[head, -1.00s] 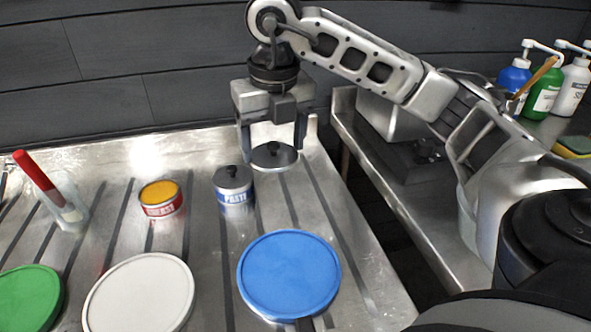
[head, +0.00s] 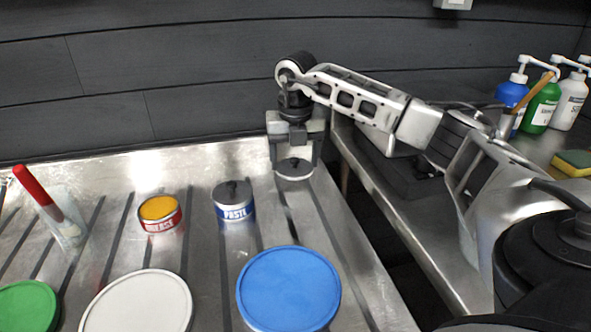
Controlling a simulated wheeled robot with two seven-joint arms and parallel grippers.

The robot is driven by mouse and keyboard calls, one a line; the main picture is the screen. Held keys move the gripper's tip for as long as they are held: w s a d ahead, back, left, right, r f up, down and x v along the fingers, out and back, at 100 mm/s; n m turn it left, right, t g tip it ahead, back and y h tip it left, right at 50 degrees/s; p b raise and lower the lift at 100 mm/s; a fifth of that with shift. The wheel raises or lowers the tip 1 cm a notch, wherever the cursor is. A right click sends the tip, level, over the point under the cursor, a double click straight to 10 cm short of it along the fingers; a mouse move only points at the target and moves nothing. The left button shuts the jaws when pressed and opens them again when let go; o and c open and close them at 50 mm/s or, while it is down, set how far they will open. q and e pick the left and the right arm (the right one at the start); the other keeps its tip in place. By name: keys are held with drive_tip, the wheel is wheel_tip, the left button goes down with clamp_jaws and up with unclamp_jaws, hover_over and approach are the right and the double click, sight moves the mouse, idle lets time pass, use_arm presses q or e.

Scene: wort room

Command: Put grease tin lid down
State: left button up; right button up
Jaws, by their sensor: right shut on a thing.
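The grease tin (head: 161,214) stands open on the metal drainboard, with a red and white label and yellow-orange grease showing at the top. Its grey lid (head: 294,174) is between the fingers of my right gripper (head: 294,163), near the back right of the drainboard. My right gripper points down and is shut on the lid. I cannot tell whether the lid touches the surface. My left gripper is out of view.
Blue (head: 289,289), white (head: 138,303) and green (head: 28,306) round lids lie in front. A clear cup (head: 66,228) with a red-handled tool stands left. Pump bottles (head: 541,103) and a sponge (head: 573,163) are on the right counter.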

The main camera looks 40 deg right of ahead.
sight(296, 168)
drive_tip(key=shift+w+d+f, duration=0.2)
drive_tip(key=shift+d+f, duration=0.1)
drive_tip(key=shift+f, duration=1.7)
drive_tip(key=o, duration=1)
drive_tip(key=shift+f, duration=0.1)
drive_tip(key=shift+c, duration=0.2)
drive_tip(key=r, duration=0.8)
drive_tip(key=s+r, duration=0.1)
drive_tip(key=r, duration=0.3)
drive_tip(key=shift+a+r, duration=0.1)
drive_tip(key=shift+a, duration=0.25)
drive_tip(key=shift+p, duration=0.3)
